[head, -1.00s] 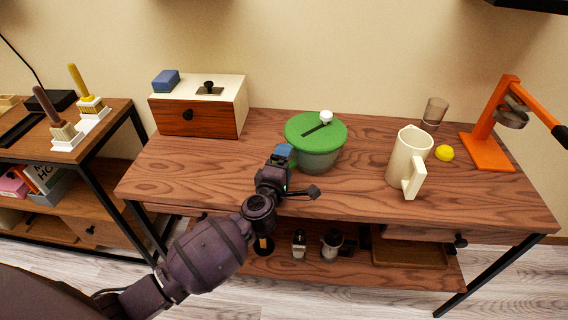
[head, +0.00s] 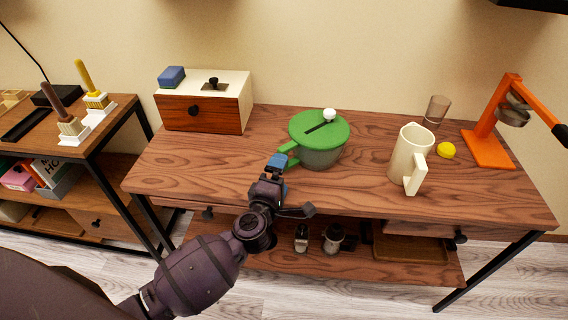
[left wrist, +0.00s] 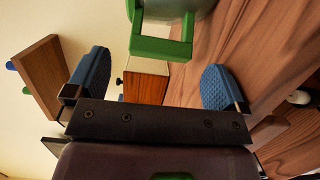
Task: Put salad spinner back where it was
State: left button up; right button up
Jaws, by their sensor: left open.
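The salad spinner (head: 318,139) stands upright on the wooden table, with a green lid, a white knob and a grey-green bowl. Its green handle sticks out to the left, towards my left gripper (head: 277,168). In the left wrist view the handle (left wrist: 160,47) is a green loop ahead of the fingers, and part of the bowl shows above it. My left gripper (left wrist: 157,85) is open, its blue fingertips wide apart with nothing between them. It is just short of the handle, apart from it. My right gripper is not in view.
A cream pitcher (head: 409,158), a yellow ball (head: 446,150), a glass (head: 436,110) and an orange juicer stand (head: 487,147) are to the right. A white-and-wood box (head: 204,109) with a blue block (head: 171,76) stands at back left. The table's left front is clear.

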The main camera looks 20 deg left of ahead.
pick_arm(q)
jog(key=s+d+m+h, duration=0.1)
jog(key=s+m+h, duration=0.2)
jog(key=s+m, duration=0.7)
jog(key=s+a+f+m+g+y, duration=0.1)
jog(key=s+a+f+m+g, duration=0.2)
jog(key=s+f+m, duration=0.2)
jog(key=s+a+f+m+g, duration=0.3)
jog(key=s+f, duration=0.4)
jog(key=s, duration=0.4)
jog(key=shift+s+a+f+m+g+y, duration=0.25)
jog(key=shift+a+f+m+g+y, duration=0.2)
jog(key=shift+m, duration=0.55)
